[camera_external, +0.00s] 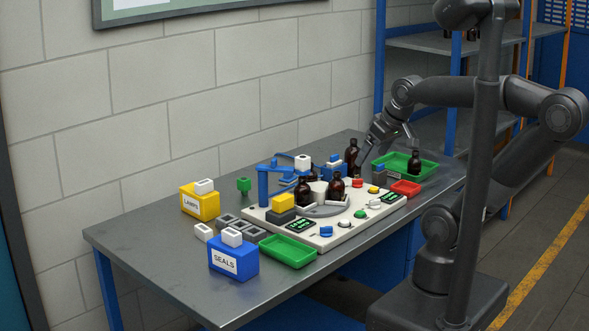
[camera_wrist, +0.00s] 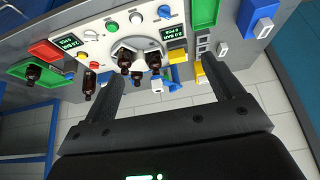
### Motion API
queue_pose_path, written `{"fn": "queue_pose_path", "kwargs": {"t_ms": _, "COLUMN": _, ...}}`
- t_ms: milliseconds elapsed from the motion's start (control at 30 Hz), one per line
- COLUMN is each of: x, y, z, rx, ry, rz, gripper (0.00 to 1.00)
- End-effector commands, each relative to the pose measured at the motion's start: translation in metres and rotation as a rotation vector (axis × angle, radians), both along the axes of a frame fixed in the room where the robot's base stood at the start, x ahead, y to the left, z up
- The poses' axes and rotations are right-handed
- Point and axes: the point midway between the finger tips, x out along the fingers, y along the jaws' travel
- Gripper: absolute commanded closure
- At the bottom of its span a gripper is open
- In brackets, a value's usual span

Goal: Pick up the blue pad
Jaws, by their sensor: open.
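No part is labelled as a pad. The likeliest blue pad is the small blue piece (camera_external: 326,231) on the front edge of the white console (camera_external: 330,243), in line with white, green, yellow and red ones. It also shows near the top of the wrist view (camera_wrist: 164,11). My gripper (camera_external: 388,147) is open and empty above the table's far right part, well apart from this piece.
Amber bottles (camera_external: 336,189) stand on the console, with others behind and in a green tray (camera_external: 427,174). A blue frame (camera_external: 263,187) rises at the console's left. A blue SEALS box (camera_external: 233,262) and yellow LABELS box (camera_external: 199,205) stand left.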

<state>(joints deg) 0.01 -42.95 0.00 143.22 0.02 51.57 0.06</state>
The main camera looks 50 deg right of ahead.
Motion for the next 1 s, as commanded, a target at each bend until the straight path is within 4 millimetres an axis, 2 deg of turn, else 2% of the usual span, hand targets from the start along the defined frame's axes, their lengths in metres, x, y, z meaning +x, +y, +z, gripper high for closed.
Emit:
{"fn": "queue_pose_path", "kwargs": {"t_ms": 167, "x": 0.017, "y": -0.001, "z": 0.007, "rx": 0.055, "ry": 0.007, "rz": -0.079, "gripper": 0.15}}
{"fn": "queue_pose_path", "kwargs": {"t_ms": 267, "x": 0.043, "y": -0.002, "z": 0.016, "rx": 0.133, "ry": 0.014, "rz": -0.194, "gripper": 0.15}}
{"fn": "queue_pose_path", "kwargs": {"t_ms": 433, "x": 0.098, "y": -0.010, "z": 0.028, "rx": 0.298, "ry": 0.030, "rz": -0.446, "gripper": 0.15}}
{"fn": "queue_pose_path", "kwargs": {"t_ms": 633, "x": 0.166, "y": -0.027, "z": 0.032, "rx": 0.486, "ry": 0.050, "rz": -0.748, "gripper": 0.15}}
{"fn": "queue_pose_path", "kwargs": {"t_ms": 867, "x": 0.246, "y": -0.056, "z": 0.020, "rx": 0.695, "ry": 0.074, "rz": -1.101, "gripper": 0.15}}
{"fn": "queue_pose_path", "kwargs": {"t_ms": 1000, "x": 0.292, "y": -0.078, "z": 0.004, "rx": 0.821, "ry": 0.090, "rz": -1.320, "gripper": 0.15}}
